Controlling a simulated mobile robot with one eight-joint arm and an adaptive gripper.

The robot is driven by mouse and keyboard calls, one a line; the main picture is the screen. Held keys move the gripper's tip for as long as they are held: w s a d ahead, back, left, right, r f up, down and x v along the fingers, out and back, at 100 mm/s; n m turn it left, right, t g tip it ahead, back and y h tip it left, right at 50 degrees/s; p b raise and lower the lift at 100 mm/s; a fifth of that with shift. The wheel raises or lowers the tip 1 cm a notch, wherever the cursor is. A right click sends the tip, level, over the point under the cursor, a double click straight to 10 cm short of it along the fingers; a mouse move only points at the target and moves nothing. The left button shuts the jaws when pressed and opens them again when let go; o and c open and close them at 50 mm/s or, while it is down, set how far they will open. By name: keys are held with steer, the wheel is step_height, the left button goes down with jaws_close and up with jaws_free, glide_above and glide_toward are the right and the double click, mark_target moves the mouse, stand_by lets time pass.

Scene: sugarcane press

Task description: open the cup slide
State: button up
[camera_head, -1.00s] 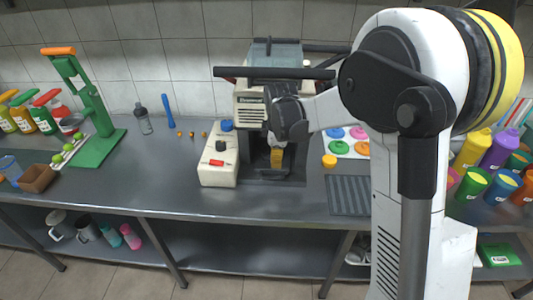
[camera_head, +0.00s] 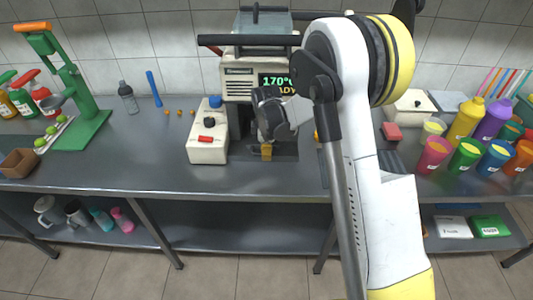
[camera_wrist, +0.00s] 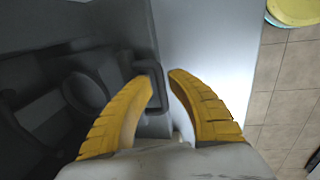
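The press (camera_head: 238,88) stands on the metal counter with a lit display on its front. My gripper (camera_head: 266,152) is low in front of it, at the dark bay under the display. In the wrist view my gripper (camera_wrist: 162,78) has its two yellow fingers apart. A dark handle-like loop (camera_wrist: 153,72), which may belong to the cup slide, lies at the fingertips, close to the left finger. I cannot tell whether they touch. Dark machine parts (camera_wrist: 85,92) with a round recess fill the left of the wrist view. The cup slide is mostly hidden in the head view by my wrist.
A white control box (camera_head: 208,145) with knobs stands left of the bay. A green hand press (camera_head: 85,110) is at the far left. Several coloured cups (camera_head: 468,155) stand on the right. The counter front (camera_head: 130,178) is clear on the left.

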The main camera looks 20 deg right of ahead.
steer(key=shift+r, duration=0.1)
jaws_close()
steer(key=shift+s, duration=0.1)
steer(key=s+a, duration=0.3)
steer(key=s, duration=0.6)
steer(key=s+a+b, duration=0.1)
steer(key=s+a, duration=0.2)
steer(key=s, duration=0.6)
steer(key=shift+s, duration=0.2)
jaws_free()
step_height(320, 180, up, 12)
steer(key=s, duration=0.2)
steer(key=shift+a, duration=0.3)
